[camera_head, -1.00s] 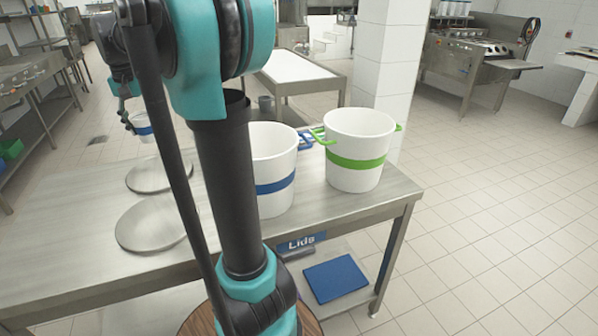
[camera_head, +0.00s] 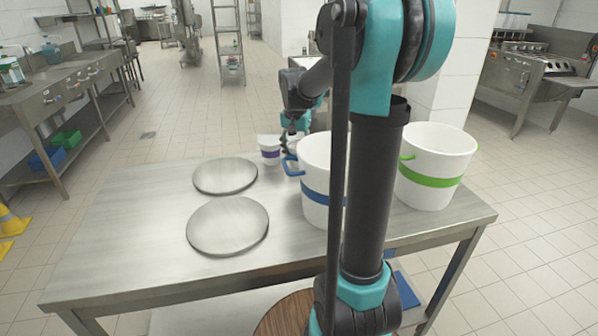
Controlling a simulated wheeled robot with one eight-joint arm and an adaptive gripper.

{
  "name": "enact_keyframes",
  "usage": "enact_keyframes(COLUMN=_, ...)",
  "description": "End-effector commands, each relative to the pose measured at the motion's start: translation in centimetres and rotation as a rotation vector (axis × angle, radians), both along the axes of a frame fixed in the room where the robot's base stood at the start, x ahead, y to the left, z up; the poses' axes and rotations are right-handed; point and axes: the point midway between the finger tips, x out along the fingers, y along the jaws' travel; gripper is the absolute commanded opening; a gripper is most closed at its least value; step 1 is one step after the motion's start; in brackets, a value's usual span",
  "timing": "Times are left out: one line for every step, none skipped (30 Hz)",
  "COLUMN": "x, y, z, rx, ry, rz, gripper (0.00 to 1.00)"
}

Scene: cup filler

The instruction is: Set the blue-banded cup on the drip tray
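My gripper (camera_head: 290,144) is low over the far side of the steel table, pointing down, left of the large blue-banded bucket. A small white cup (camera_head: 294,140) shows at its fingers, mostly hidden by them and the bucket. It appears to be the blue-banded cup held a second ago; its band is not visible now. I cannot pick out the drip tray for certain.
The steel table (camera_head: 130,240) has two round steel plates (camera_head: 227,226) on its left half. A large white bucket with a blue band (camera_head: 315,180) and one with a green band (camera_head: 436,165) stand on the right. My arm hides part of the blue one. The table's left end is clear.

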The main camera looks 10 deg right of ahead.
Motion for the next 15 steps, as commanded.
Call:
enact_keyframes(x=0.0, y=0.0, z=-1.0, rx=0.0, ry=0.0, rz=0.0, gripper=0.3)
enact_keyframes(x=0.0, y=0.0, z=-1.5, rx=0.0, ry=0.0, rz=0.0, gripper=0.3)
enact_keyframes(x=0.0, y=0.0, z=-2.0, rx=0.0, ry=0.0, rz=0.0, gripper=0.3)
enact_keyframes(x=0.0, y=0.0, z=-2.3, rx=0.0, ry=0.0, rz=0.0, gripper=0.3)
enact_keyframes(x=0.0, y=0.0, z=-2.6, rx=0.0, ry=0.0, rz=0.0, gripper=0.3)
enact_keyframes(x=0.0, y=0.0, z=-2.9, rx=0.0, ry=0.0, rz=0.0, gripper=0.3)
enact_keyframes(x=0.0, y=0.0, z=-3.0, rx=0.0, ry=0.0, rz=0.0, gripper=0.3)
enact_keyframes(x=0.0, y=0.0, z=-3.2, rx=0.0, ry=0.0, rz=0.0, gripper=0.3)
enact_keyframes(x=0.0, y=0.0, z=-3.5, rx=0.0, ry=0.0, rz=0.0, gripper=0.3)
enact_keyframes(x=0.0, y=0.0, z=-3.8, rx=0.0, ry=0.0, rz=0.0, gripper=0.3)
enact_keyframes(x=0.0, y=0.0, z=-4.2, rx=0.0, ry=0.0, rz=0.0, gripper=0.3)
enact_keyframes(x=0.0, y=0.0, z=-4.8, rx=0.0, ry=0.0, rz=0.0, gripper=0.3)
enact_keyframes(x=0.1, y=0.0, z=-5.3, rx=0.0, ry=0.0, rz=0.0, gripper=0.3)
enact_keyframes(x=0.1, y=0.0, z=-5.7, rx=0.0, ry=0.0, rz=0.0, gripper=0.3)
enact_keyframes(x=0.0, y=0.0, z=-6.1, rx=0.0, ry=0.0, rz=0.0, gripper=0.3)
